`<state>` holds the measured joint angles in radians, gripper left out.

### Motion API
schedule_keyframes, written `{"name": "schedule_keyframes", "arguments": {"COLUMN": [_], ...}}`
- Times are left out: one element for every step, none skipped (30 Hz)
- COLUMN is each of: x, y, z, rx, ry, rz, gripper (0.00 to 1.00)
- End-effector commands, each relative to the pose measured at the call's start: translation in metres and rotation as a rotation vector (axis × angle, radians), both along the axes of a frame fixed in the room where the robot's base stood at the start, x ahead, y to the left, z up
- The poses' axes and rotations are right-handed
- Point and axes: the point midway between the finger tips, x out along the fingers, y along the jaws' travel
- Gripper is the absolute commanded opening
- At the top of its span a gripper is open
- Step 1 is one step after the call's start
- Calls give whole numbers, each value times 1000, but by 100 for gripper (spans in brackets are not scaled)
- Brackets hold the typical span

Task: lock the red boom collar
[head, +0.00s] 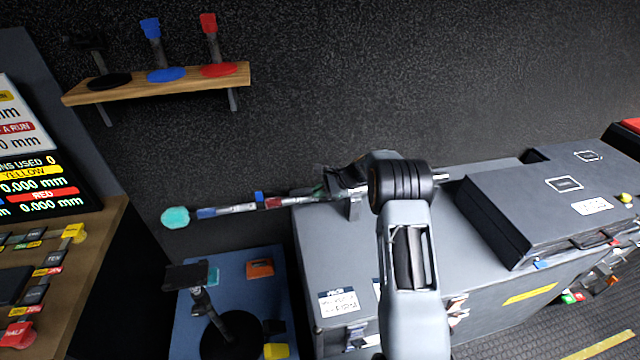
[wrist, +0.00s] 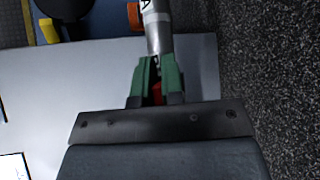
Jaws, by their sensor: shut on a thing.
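A jointed boom (head: 236,208) runs sideways from a teal ball (head: 175,217) at its left end towards the grey case. A blue collar (head: 207,213) sits near the ball, and a red band (head: 272,202) is farther right. My gripper (head: 318,192) is at the boom's right part, beside the case top. In the wrist view, my green fingers (wrist: 157,76) are shut on a red collar (wrist: 157,91), mostly hidden between them. The grey boom tube (wrist: 159,35) extends away beyond the fingertips. Whether the collar is locked cannot be seen.
A large grey case (head: 330,255) lies under my arm, with a dark closed case (head: 540,205) at right. A wooden shelf (head: 160,84) with blue and red stands is on the wall. A control desk (head: 95,235) is at left. A blue mat (head: 187,325) holds a black stand.

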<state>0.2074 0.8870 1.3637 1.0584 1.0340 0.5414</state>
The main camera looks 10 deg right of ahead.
Motion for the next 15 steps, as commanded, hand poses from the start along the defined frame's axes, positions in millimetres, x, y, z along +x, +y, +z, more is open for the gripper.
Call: {"name": "schedule_keyframes", "arguments": {"x": [2,3,4,5,6,7,8,9,10,10,11,12,12,13,14], "y": [0,0,0,0,0,0,0,0,0,0,0,0,0,0,0], "z": [6,6,5,5,5,4,4,4,4,3,3,3,3,3,3], "rx": [0,-1,0,-1,0,0,0,0,0,0,1,0,1,2,1], "ry": [42,66,100,123,147,176,198,218,244,262,279,301,315,330,346], "rz": [2,2,2,1,1,1,1,0,0,0,0,1,0,-1,-1], "gripper": [0,0,0,0,0,0,0,0,0,0,0,0,0,0,0]}}
